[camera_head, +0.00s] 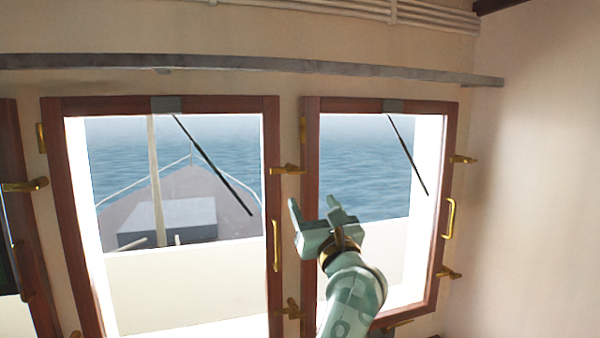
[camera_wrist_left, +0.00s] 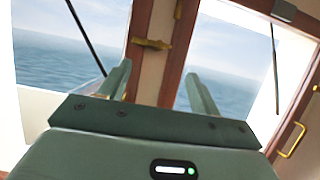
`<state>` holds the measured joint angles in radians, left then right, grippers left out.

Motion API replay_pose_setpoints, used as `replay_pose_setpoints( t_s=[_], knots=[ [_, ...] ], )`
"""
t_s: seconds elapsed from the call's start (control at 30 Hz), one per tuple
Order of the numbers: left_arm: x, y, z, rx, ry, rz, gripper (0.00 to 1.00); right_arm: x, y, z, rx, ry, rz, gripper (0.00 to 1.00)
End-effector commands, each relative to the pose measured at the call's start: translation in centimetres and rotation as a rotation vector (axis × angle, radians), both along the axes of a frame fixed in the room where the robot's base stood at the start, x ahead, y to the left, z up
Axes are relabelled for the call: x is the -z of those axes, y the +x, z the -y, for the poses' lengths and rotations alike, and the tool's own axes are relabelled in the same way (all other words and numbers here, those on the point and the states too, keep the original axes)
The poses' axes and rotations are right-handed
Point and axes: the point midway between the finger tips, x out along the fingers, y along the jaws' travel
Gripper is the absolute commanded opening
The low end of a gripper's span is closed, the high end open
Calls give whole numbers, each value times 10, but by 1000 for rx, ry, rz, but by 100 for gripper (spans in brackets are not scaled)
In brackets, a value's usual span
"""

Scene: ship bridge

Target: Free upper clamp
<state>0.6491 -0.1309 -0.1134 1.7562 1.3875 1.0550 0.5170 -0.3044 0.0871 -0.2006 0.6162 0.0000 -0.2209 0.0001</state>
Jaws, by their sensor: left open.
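A brass upper clamp (camera_head: 287,170) sits on the post between the two windows. It also shows in the left wrist view (camera_wrist_left: 151,44), beyond and just above the gap between my fingertips. Another brass upper clamp (camera_head: 463,159) sits on the right side of the right window frame (camera_head: 448,195). I cannot tell which one the task means. My left gripper (camera_head: 315,207) is open and empty, in front of the right window's left side, below and right of the middle clamp. It appears apart from both clamps. My right gripper is not in view.
Lower clamps (camera_head: 449,273) and (camera_head: 291,310) sit on the frames. Brass handles (camera_head: 448,219) and (camera_head: 276,246) stand out from them. A grey rail (camera_head: 250,63) runs above the windows. The right wall (camera_head: 540,180) is bare.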

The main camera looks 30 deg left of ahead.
Motion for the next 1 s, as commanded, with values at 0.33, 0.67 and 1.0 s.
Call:
replay_pose_setpoints(
  t_s=[0.33,0.67,1.0],
  knots=[
    [-34,48,-57,-3,5,-3,64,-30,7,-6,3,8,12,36],
    [-39,62,-72,0,4,-3,64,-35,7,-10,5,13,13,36],
    [-39,62,-72,-1,4,-3,19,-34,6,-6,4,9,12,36]
  ],
)
